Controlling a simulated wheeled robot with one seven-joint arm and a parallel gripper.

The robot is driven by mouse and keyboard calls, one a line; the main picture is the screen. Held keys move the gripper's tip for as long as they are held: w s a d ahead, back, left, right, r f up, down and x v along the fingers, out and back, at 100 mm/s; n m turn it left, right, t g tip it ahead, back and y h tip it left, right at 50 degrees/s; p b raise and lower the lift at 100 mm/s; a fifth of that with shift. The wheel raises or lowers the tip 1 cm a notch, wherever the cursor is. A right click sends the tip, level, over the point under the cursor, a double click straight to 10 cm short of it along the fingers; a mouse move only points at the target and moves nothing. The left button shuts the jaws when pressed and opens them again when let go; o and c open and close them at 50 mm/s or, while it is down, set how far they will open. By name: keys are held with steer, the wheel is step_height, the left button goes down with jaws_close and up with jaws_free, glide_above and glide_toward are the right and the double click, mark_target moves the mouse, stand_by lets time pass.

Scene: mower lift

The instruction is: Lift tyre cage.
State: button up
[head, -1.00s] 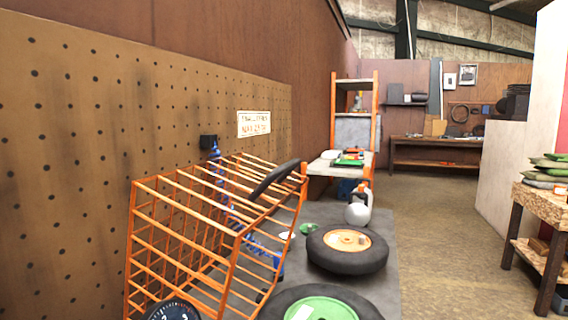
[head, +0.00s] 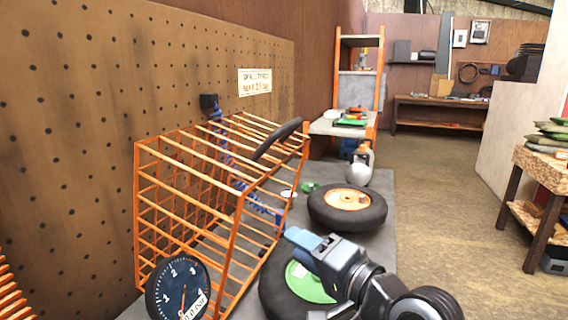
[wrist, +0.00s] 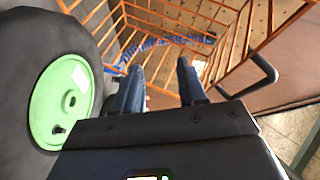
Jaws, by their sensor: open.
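The orange wire tyre cage (head: 236,210) stands open and tilted at the pegboard wall, with a black curved handle (head: 277,139) on its upper right edge. A blue coiled hose (head: 222,150) runs down inside or behind it. In the wrist view the cage bars (wrist: 190,25) lie beyond my fingers, with the black handle (wrist: 262,76) to their right. My gripper (head: 303,240) is in front of the cage's lower right, above the green-hubbed tyre. In the wrist view its two blue fingers (wrist: 158,82) are apart with nothing between them.
A green-hubbed tyre (head: 273,292) lies partly hidden under my arm; its hub (wrist: 62,103) shows left in the wrist view. An orange-hubbed tyre (head: 347,208) lies behind. A round gauge (head: 180,288) stands before the cage. A grey canister (head: 360,168) stands farther back.

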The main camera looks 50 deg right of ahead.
mark_target(294, 127)
steer(key=w+d+r+m, duration=0.1)
steer(key=d+r, duration=0.1)
steer(key=r, duration=0.4)
steer(key=w+d+r+m+t+y, duration=0.1)
steer(key=d+r, duration=0.2)
steer(key=r, duration=0.3)
steer(key=w+d+r+p, duration=0.1)
steer(key=d+r, duration=0.1)
steer(key=r, duration=0.4)
steer(key=shift+w+d+m+t+y, duration=0.3)
steer(key=shift+m+t, duration=0.1)
steer(key=shift+w+d+r+p, duration=0.1)
steer(key=shift+w+p, duration=0.2)
steer(key=shift+w, duration=1.65)
steer(key=shift+w+d+r+p, duration=0.1)
steer(key=shift+w+p, duration=0.2)
steer(key=shift+w, duration=1.6)
steer(key=shift+c, duration=0.3)
jaws_close()
